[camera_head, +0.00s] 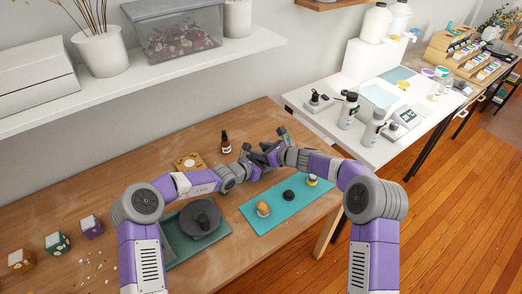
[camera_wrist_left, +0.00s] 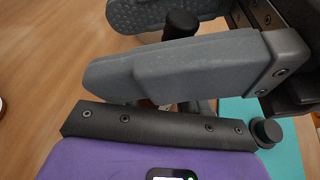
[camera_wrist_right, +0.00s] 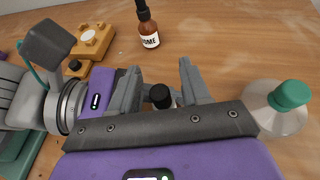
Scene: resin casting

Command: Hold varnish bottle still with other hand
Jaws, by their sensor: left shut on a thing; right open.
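The varnish bottle shows mainly as a black cap (camera_wrist_right: 161,97) with a small pale part below it in the right wrist view. The black cap also shows in the left wrist view (camera_wrist_left: 181,22). My right gripper (camera_wrist_right: 160,78) is open, one finger on each side of the cap; I cannot tell whether they touch it. My left gripper (camera_head: 262,158) comes in from the left, close against the right one, and is shut on the bottle. Its fingers are mostly hidden behind a right finger in the left wrist view. The bottle's body is largely covered by the grippers.
A clear green-capped vessel (camera_wrist_right: 285,112) stands close right of my right gripper. A teal mat (camera_head: 250,218) carries small items nearer me. Bare wood (camera_head: 120,185) lies to the left.

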